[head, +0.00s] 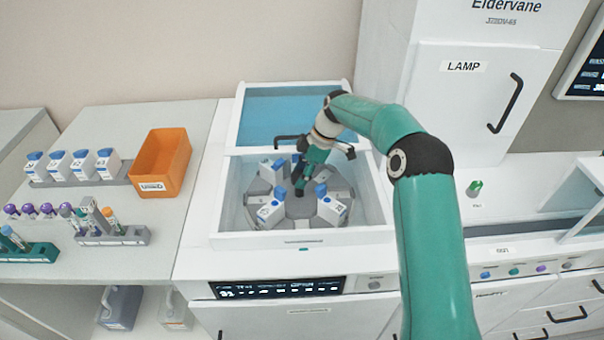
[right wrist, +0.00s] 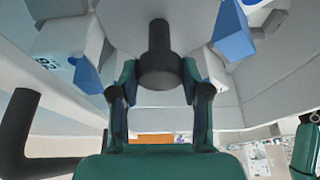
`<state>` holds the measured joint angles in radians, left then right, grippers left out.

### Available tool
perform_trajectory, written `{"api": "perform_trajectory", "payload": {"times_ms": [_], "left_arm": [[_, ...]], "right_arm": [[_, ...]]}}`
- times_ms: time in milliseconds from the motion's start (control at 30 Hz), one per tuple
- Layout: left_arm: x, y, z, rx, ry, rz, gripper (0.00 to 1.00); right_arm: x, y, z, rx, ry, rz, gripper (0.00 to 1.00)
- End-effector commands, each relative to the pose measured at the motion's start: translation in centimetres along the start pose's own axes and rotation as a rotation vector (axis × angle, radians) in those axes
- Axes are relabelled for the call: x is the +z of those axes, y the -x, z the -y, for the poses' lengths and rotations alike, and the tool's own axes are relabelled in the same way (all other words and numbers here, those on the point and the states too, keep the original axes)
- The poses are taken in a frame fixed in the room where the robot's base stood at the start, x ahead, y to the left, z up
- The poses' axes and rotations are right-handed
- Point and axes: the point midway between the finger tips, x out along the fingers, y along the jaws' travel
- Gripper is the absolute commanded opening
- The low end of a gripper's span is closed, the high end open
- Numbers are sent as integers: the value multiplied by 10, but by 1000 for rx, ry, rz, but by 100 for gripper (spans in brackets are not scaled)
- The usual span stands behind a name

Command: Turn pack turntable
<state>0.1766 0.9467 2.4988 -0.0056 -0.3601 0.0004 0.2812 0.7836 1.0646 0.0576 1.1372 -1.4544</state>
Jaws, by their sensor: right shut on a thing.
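The pack turntable (head: 296,207) is a grey round carousel inside a white open bay of the machine. Several white packs with blue caps stand in it, such as the front-left pack (head: 269,214) and the front-right pack (head: 331,210). My right gripper (head: 301,183) reaches down over the turntable's middle. In the right wrist view its fingers (right wrist: 160,88) are shut on a black knob (right wrist: 158,45) at the turntable's centre. One pack (right wrist: 68,50) shows close beside it there. The arm hides part of the back of the turntable.
The blue-tinted lid (head: 290,112) stands raised behind the bay, with a black handle (head: 288,141). The bay's white rim (head: 300,237) surrounds the turntable. On the left bench are an orange bin (head: 160,163), a rack of packs (head: 80,181) and tube racks (head: 113,238).

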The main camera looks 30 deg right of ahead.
Motion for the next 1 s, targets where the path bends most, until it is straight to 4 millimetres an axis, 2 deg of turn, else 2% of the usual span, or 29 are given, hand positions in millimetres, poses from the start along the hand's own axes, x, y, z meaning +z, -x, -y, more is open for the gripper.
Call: {"api": "perform_trajectory", "payload": {"times_ms": [67, 100, 233, 667, 867, 1000], "left_arm": [[0, 0, 0, 0, 0, 0, 40], [0, 0, 0, 0, 0, 0, 40], [0, 0, 0, 0, 0, 0, 40], [0, 1, 0, 0, 0, 0, 40], [0, 0, 0, 0, 0, 0, 40], [0, 0, 0, 0, 0, 0, 40]], "right_arm": [[-3, -2, 1, -3, 1, -5, 0], [-4, -2, 1, -3, 2, -5, 50], [-3, -1, 0, -2, 2, -4, 71], [-2, 6, -1, 2, 1, -2, 71], [-1, 35, -1, 5, 0, -2, 71], [-1, 64, -1, 5, 0, -2, 71]]}}
